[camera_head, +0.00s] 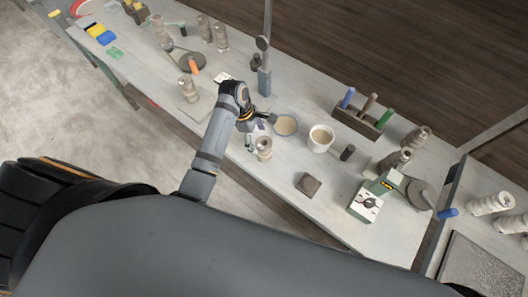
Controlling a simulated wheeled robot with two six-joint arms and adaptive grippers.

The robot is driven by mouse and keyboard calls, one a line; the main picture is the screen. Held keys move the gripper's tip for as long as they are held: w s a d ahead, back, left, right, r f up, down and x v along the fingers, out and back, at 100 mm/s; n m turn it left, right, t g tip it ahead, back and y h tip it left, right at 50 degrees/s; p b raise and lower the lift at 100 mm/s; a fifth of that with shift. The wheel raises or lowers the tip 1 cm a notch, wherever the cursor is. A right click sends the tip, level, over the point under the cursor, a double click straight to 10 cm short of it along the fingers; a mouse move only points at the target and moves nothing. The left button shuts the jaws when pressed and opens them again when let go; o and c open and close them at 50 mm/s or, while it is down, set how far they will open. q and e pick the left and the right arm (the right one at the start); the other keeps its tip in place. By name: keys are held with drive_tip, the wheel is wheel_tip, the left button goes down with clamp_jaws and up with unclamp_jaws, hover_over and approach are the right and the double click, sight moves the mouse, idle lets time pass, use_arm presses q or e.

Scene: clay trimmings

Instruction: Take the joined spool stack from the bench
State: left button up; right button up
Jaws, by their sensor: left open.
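A beige spool stack (264,150) stands on the grey bench (238,150) near its front edge. My left gripper (256,132) is open, just above and beside this stack, with its fingers close to the stack's top. Whether they touch it is too small to tell. Similar stacked pieces stand elsewhere on the bench: one on a square board (188,90), several at the far left (205,28), and others at the right (415,138). Which of them count as joined I cannot tell. My right gripper is not in view.
A shallow dish (285,125) and a white cup (321,138) stand close to the right of my left gripper. A tool rack (360,120), a brown block (308,184) and a green-and-white device (366,203) are farther right. The bench front between the stack and block is clear.

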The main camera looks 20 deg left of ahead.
sight(260, 141)
use_arm(q)
drive_tip(key=x, duration=0.2)
drive_tip(key=shift+d+f, duration=0.1)
drive_tip(key=shift+f, duration=0.2)
drive_tip(key=shift+d+f, duration=0.1)
drive_tip(key=shift+f, duration=0.25)
drive_tip(key=shift+d+f+p, duration=0.15)
drive_tip(key=shift+f+p, duration=0.05)
drive_tip(key=shift+p, duration=0.3)
drive_tip(key=p+x, duration=0.1)
drive_tip(key=x, duration=0.3)
drive_tip(key=shift+d+f, duration=0.1)
drive_tip(key=shift+f, duration=0.2)
drive_tip(key=c, duration=1.4)
drive_tip(key=shift+r, duration=0.15)
drive_tip(key=shift+c, duration=0.2)
